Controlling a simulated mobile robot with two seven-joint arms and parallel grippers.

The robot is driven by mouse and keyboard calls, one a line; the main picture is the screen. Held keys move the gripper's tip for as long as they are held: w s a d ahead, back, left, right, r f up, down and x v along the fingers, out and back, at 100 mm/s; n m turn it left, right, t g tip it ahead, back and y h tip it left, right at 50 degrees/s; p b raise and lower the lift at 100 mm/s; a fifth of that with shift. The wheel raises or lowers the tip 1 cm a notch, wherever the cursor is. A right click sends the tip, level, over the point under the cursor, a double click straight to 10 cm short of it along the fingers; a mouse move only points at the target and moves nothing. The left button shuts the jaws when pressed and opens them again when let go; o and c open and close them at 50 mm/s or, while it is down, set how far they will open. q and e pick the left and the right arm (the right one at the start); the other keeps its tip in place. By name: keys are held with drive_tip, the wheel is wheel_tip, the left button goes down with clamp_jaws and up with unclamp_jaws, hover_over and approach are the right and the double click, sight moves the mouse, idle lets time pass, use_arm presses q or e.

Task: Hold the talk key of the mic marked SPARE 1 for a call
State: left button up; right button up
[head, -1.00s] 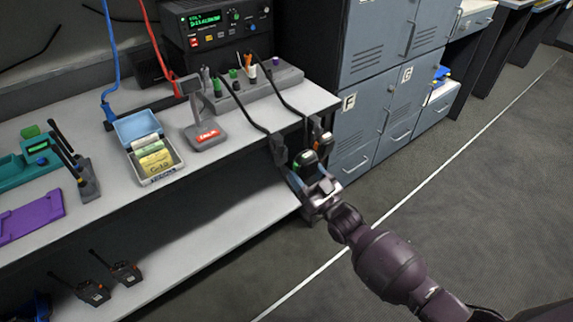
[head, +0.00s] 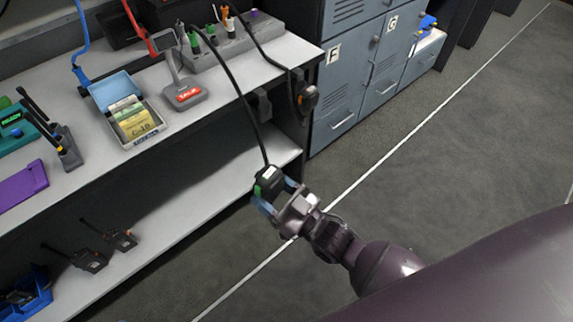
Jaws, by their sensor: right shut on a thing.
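My right gripper (head: 278,196) is shut on a dark hand mic (head: 268,176) with a white label and a green mark. It holds the mic in front of the shelf, off its hanger. The mic's black cord (head: 238,90) runs up to the grey socket block (head: 225,42). The label is too small to read, and the talk key cannot be made out. A second mic (head: 307,98), with an orange-brown mark, hangs at the right end of the bench. An empty hanger (head: 262,104) is left of it. My left gripper is not in view.
A desk mic with a red key (head: 188,93) and a blue card box (head: 115,88) stand on the bench. Handheld radios (head: 75,258) lie on the lower shelf. Blue-grey lockers (head: 338,85) stand at right. The floor around my right arm is open.

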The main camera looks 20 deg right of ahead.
drive_tip(key=s+a+r+g, duration=0.1)
drive_tip(key=s+a+r, duration=0.2)
drive_tip(key=r, duration=0.3)
drive_tip(key=s+a+r+n+y, duration=0.1)
drive_tip(key=s+a+r, duration=0.2)
drive_tip(key=r, duration=0.3)
drive_tip(key=shift+s+a+g, duration=0.35)
drive_tip(key=shift+s+g, duration=0.05)
drive_tip(key=shift+s, duration=0.5)
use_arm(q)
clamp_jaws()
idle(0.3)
